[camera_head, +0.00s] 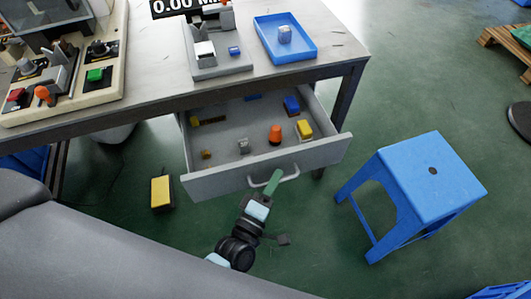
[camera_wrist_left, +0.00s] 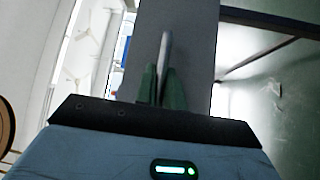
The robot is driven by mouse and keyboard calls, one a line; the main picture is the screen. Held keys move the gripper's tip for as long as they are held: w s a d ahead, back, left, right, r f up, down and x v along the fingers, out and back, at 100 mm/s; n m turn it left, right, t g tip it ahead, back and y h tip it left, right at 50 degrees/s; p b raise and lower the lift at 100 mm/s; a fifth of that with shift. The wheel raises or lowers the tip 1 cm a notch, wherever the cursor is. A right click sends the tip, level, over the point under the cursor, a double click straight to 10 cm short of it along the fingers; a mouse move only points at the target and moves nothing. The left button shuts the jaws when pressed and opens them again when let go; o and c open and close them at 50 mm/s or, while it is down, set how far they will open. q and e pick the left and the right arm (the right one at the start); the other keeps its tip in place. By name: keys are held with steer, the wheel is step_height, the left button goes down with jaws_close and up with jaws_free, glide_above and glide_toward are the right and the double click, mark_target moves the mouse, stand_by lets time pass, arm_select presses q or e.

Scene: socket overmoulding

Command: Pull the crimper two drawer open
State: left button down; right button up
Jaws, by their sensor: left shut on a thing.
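The drawer (camera_head: 225,183) is grey and stands pulled out from under the workbench, with its inside in view. Its curved metal handle (camera_head: 292,167) sits on the front panel. In the left wrist view the green fingers (camera_wrist_left: 163,88) close around the handle bar (camera_wrist_left: 166,50), in front of the grey drawer front (camera_wrist_left: 200,45). My right gripper is in neither view.
The drawer holds an orange piece (camera_head: 275,134), a yellow block (camera_head: 304,129), a blue block (camera_head: 291,105) and other small parts. A blue stool (camera_head: 435,175) stands to the right. A yellow and black box (camera_head: 161,193) is on the floor at left. The workbench (camera_head: 150,95) carries a blue tray (camera_head: 290,55).

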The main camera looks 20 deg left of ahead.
arm_select(q)
steer(key=s+d, duration=0.3)
steer(key=s, duration=0.2)
steer(key=shift+s+d, duration=0.2)
steer(key=shift+d, duration=0.05)
steer(key=c, duration=1.8)
jaws_free()
steer(key=shift+o, duration=0.2)
steer(key=v, duration=0.7)
steer(key=shift+s, duration=0.4)
steer(key=shift+f, duration=0.1)
